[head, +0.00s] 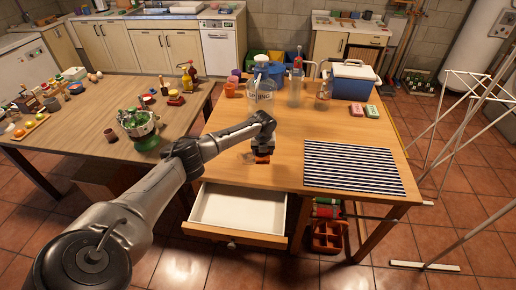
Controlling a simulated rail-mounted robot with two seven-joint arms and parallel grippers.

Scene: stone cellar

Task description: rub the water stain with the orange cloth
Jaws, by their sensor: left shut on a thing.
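My left gripper (263,153) points down at the wooden table (285,174), near its front edge and above the open drawer. It is shut on the orange cloth (262,160), of which only a small piece shows below the fingers. The cloth is at or very near the tabletop; I cannot tell whether it touches. A faint patch on the wood just left of the cloth may be the water stain (246,157); my gripper and arm hide part of that area. My right gripper is not in view.
A striped mat (352,168) lies to the right. A large clear bottle (259,98), other bottles and a blue cooler (349,80) stand at the back. The open drawer (240,210) juts out in front. A second table (95,125) with a bowl stands left.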

